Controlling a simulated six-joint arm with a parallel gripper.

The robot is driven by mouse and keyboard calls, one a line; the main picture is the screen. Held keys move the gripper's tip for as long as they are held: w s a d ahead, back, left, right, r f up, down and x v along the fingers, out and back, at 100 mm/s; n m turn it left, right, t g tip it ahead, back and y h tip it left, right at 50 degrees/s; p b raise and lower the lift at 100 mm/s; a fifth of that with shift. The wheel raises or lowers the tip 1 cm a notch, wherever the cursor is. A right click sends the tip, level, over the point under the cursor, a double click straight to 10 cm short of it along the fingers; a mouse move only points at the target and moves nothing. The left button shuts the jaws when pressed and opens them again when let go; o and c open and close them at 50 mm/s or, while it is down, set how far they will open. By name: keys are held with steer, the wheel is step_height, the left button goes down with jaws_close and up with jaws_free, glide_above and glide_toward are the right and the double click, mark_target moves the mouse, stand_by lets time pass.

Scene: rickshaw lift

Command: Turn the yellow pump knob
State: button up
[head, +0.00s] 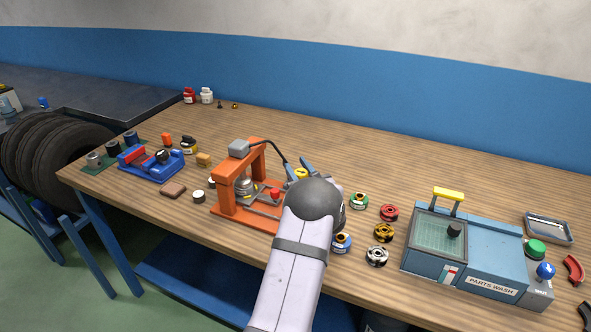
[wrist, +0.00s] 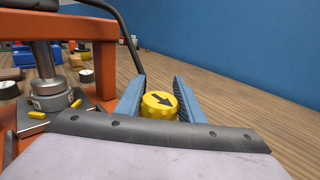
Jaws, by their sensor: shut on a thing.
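The yellow pump knob (wrist: 158,105) sits between my two blue fingers in the wrist view. It is round, with a black arrow on top pointing to the lower right. My gripper (wrist: 160,88) is shut on it, a finger on each side. In the head view a bit of the yellow knob (head: 300,173) shows between the fingertips; my wrist hides most of the pump beneath. The orange press (head: 224,196) stands just left of my gripper, and a black hose (head: 271,147) curves from its top towards the knob.
Several spools (head: 384,232) lie right of my arm, with the blue parts wash (head: 493,255) further right. A blue vise-like fixture (head: 152,164) and small items are at the left. The wooden bench (head: 400,165) is clear behind my gripper.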

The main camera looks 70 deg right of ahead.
steer(key=o, duration=1.1)
steer(key=shift+c, duration=0.2)
steer(key=shift+s+a, duration=0.1)
steer(key=shift+b+v, duration=0.85)
steer(key=shift+v, duration=2.7)
